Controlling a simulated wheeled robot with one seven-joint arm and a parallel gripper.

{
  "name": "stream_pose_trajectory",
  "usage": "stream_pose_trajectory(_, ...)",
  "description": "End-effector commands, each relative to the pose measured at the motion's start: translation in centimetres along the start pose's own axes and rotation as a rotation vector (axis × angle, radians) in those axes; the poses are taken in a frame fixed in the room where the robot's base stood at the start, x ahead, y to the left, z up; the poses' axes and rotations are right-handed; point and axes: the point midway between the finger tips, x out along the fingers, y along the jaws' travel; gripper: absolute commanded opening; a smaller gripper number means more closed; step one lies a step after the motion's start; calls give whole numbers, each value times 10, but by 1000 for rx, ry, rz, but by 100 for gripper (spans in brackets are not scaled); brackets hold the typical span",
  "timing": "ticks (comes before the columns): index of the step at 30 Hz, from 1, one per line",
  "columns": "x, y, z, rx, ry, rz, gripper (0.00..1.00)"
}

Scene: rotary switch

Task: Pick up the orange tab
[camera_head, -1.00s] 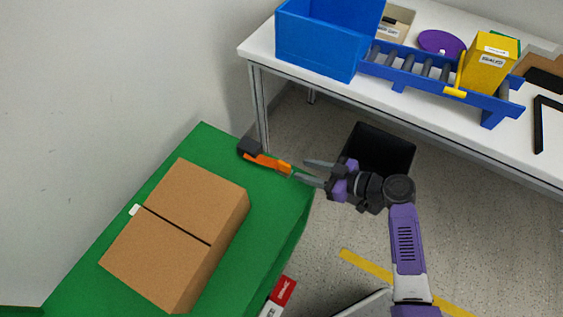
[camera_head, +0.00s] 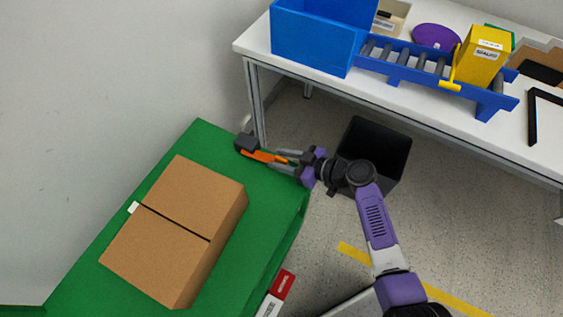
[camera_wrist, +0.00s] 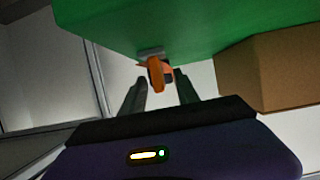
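The orange tab (camera_head: 263,157) sticks out from a dark grey block (camera_head: 246,143) near the far corner of the green table (camera_head: 200,140). My gripper (camera_head: 276,160) is at the tab's right end, with its fingers pointing left along it. In the wrist view the orange tab (camera_wrist: 156,74) shows just beyond and between the two spread fingertips (camera_wrist: 158,80). The fingers look open, with a gap on both sides of the tab. I cannot tell whether either finger touches it.
A cardboard box (camera_head: 180,230) lies on the green table, left of and nearer than the tab. A black bin (camera_head: 375,150) stands on the floor behind my arm. A white table (camera_head: 400,98) holds a blue bin (camera_head: 318,40), a roller track and a yellow container (camera_head: 483,55).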

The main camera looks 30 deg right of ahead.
Motion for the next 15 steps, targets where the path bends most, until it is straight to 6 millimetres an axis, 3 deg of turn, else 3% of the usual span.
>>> stream_pose_trajectory(1, 0, 0, 0, 0, 0, 0, 35)
stream_pose_trajectory(6, 0, 0, 0, 0, 0, 0, 2)
stream_pose_trajectory(15, 0, 0, 0, 0, 0, 0, 0)
